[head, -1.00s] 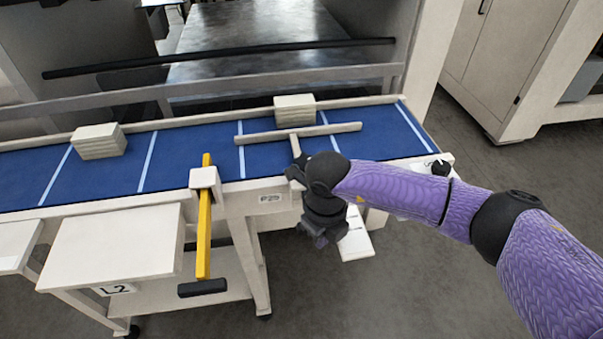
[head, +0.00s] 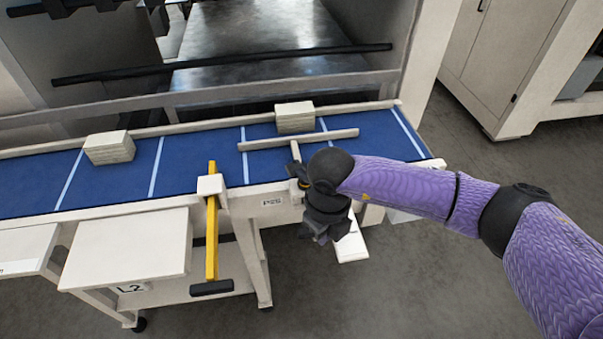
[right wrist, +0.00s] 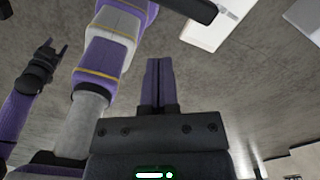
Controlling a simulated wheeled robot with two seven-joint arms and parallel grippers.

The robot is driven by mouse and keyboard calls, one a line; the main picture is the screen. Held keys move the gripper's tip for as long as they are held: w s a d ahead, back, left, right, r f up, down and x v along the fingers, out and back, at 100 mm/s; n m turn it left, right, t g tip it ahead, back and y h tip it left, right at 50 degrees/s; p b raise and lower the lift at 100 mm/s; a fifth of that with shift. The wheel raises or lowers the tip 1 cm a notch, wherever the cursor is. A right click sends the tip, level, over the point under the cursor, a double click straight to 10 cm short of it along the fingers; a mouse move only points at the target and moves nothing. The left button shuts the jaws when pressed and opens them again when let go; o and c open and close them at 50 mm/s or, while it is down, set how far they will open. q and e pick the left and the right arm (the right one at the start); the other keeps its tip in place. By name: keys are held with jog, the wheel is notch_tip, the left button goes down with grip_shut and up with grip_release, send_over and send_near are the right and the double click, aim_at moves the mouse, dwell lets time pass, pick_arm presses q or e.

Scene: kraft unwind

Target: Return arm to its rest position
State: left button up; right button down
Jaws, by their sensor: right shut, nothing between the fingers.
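My right arm (head: 400,187) comes in from the right in the head view, bent at a black elbow. My right gripper (head: 320,238) hangs below the wrist, in front of the conveyor's near edge, pointing down. In the right wrist view its two fingers (right wrist: 158,82) are together with nothing between them. My left gripper (right wrist: 53,50) shows small at the left of the right wrist view, raised on a purple forearm. It is too small to tell whether it is open or shut. It is not seen in the head view.
A blue conveyor (head: 200,163) carries two stacks of pale blocks (head: 109,148) (head: 295,117) and a pale T-shaped pusher (head: 297,140). A white cabinet (head: 520,60) stands back right. The floor at the lower right is clear.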

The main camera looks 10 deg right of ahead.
notch_tip(320, 180, up, 3)
jog(key=shift+p, duration=0.85)
